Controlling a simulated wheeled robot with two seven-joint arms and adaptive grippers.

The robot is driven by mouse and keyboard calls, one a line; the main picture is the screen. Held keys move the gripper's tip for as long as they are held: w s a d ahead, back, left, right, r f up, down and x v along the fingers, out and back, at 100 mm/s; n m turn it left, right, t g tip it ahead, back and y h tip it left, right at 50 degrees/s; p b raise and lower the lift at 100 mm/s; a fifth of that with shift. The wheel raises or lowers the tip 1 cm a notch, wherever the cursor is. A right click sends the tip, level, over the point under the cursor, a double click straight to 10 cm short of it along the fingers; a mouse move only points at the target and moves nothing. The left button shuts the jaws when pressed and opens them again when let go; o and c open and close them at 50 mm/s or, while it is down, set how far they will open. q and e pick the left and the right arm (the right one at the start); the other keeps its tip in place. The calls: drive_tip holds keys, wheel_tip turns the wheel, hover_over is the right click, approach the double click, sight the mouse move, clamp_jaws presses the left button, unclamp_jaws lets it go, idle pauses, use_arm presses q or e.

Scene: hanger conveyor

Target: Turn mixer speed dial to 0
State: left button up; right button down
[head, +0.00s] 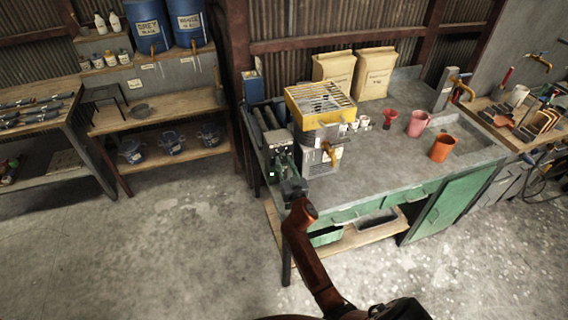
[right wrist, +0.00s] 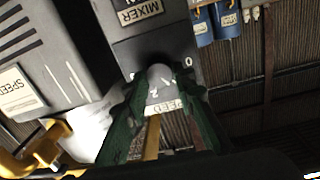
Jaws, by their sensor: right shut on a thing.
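The mixer control box, dark grey with a MIXER label (right wrist: 138,12), fills the top middle of the right wrist view. Its rounded grey speed dial (right wrist: 160,76) sits between the green fingers of my right gripper (right wrist: 162,100), which is shut on it. I cannot tell where the dial points. In the head view my right gripper (head: 283,166) is at the dark mixer box (head: 272,138), and the dial is hidden. My left gripper is not in view.
A yellow-topped machine (head: 320,105) stands close right of the mixer box on the grey counter (head: 375,185). Cups, a red funnel-like item (head: 389,117) and paper bags (head: 376,72) are farther right and behind. The floor at left is clear.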

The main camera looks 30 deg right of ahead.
drive_tip(key=n+b, duration=0.1)
drive_tip(key=n, duration=0.4)
drive_tip(key=shift+f+n, duration=0.1)
drive_tip(key=shift+n, duration=0.2)
drive_tip(key=n+b, duration=0.1)
drive_tip(key=n, duration=0.5)
drive_tip(key=shift+a+t, duration=0.1)
drive_tip(key=shift+t, duration=0.2)
drive_tip(key=shift+n, duration=0.3)
drive_tip(key=c, duration=1.6)
unclamp_jaws()
